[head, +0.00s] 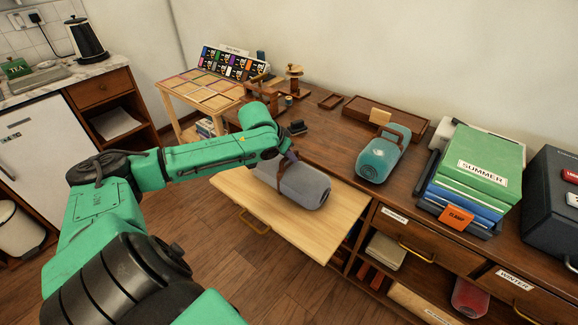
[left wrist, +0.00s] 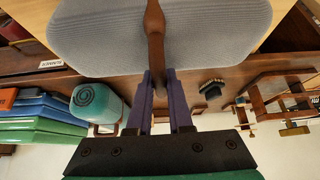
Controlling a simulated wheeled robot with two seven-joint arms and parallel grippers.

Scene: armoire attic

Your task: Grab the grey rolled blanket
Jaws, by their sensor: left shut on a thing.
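The grey rolled blanket (head: 304,186) has a brown strap around its middle and lies over the pale wooden pull-out board (head: 284,226) in the head view. It fills the top of the left wrist view (left wrist: 90,35). My left gripper (head: 290,157) reaches it from above and behind. In the left wrist view its purple fingers (left wrist: 158,78) are closed on the brown strap (left wrist: 154,30). The far side of the blanket is partly hidden by my arm. My right gripper is in neither view.
Folded stacks labelled SUMMER (head: 470,165) and a dark case (head: 556,200) are farther right. A small table with cards (head: 205,92) stands behind my arm.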

